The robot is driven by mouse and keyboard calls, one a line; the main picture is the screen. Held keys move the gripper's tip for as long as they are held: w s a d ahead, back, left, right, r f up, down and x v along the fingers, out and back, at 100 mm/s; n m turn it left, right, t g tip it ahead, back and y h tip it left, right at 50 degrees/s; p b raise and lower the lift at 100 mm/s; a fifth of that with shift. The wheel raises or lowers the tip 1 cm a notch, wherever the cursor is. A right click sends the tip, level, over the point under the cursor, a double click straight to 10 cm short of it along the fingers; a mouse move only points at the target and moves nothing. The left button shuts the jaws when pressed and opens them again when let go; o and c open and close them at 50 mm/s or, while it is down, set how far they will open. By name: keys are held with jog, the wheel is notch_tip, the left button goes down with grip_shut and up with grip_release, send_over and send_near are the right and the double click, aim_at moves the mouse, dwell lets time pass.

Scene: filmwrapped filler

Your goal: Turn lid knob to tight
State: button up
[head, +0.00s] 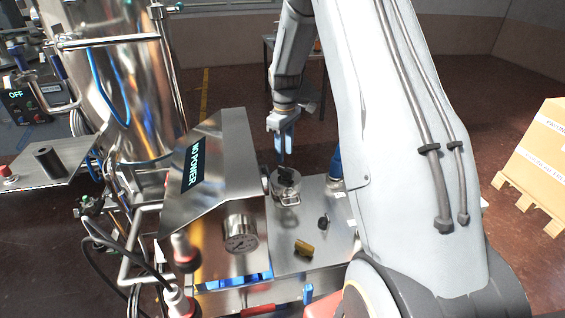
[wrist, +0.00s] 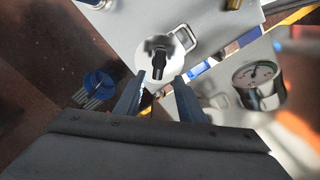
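The round metal lid (head: 287,197) sits on the steel worktop and has a wire handle at its side. Its black knob (head: 287,177) stands up from the middle. In the wrist view the lid (wrist: 177,49) is at top centre, and the black knob (wrist: 159,64) points roughly toward my gripper. My gripper (head: 285,151) points down just above the knob, with its blue-grey fingers apart. In the wrist view my gripper (wrist: 158,98) shows two separated fingers with nothing between them. Whether a fingertip touches the knob cannot be told. No tight mark is readable.
A panel reading NO POWER (head: 191,166) and a pressure gauge (head: 241,235) stand left of the lid. A brass piece (head: 303,248) and a small dark knob (head: 323,222) are on the worktop (head: 340,240). A blue item (head: 336,163) is behind, right.

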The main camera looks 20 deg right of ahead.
aim_at(286, 169)
jog(key=f, duration=0.2)
jog(key=f+p, duration=0.2)
jog(key=f, duration=0.1)
jog(key=shift+s+d+f, duration=0.2)
jog(key=shift+d+f, duration=0.1)
jog(key=shift+f, duration=0.7)
jog(key=shift+c, duration=0.4)
grip_shut()
